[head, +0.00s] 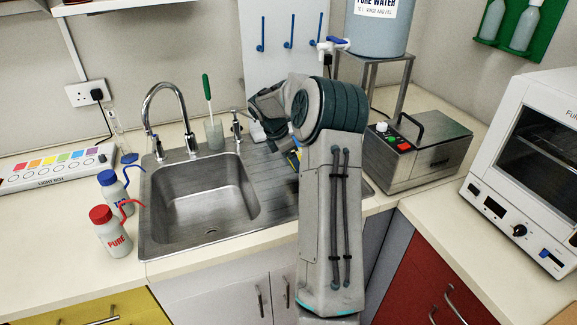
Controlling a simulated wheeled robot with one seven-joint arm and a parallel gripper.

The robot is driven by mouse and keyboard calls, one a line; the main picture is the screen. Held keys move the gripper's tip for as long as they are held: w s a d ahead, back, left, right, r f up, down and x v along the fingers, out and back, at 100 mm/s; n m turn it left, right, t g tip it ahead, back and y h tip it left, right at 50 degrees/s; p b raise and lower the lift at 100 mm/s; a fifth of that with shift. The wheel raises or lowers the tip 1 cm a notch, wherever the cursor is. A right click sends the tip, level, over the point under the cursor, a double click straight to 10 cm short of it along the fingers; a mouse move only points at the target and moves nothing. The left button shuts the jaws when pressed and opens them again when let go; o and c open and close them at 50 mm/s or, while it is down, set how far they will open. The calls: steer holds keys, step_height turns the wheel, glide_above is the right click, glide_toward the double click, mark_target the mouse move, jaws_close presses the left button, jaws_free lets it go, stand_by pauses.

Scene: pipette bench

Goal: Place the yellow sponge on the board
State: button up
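My arm reaches across the right part of the sink unit and bends down behind its large dark joint. My gripper (266,130) is low over the back of the ribbed metal draining board (262,174), partly covered by my own arm. Its fingers are too small and dark to tell whether they are open or shut. A small yellow patch (296,154), with blue beside it, shows at the left edge of my arm; it may be the yellow sponge, mostly hidden. I cannot tell whether it touches the draining board or my gripper.
The sink basin (205,203) is left of the draining board. A tall tap (165,112), a beaker with a green-handled brush (214,133) and two wash bottles (111,228) stand around it. A metal bath (415,153) is to the right. A white pegboard (283,62) is behind.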

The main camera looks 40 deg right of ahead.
steer(key=shift+w+a+f, duration=0.3)
steer(key=shift+w+f, duration=0.05)
steer(key=shift+w, duration=0.15)
steer(key=shift+f+p, duration=0.35)
steer(key=shift+f, duration=1.6)
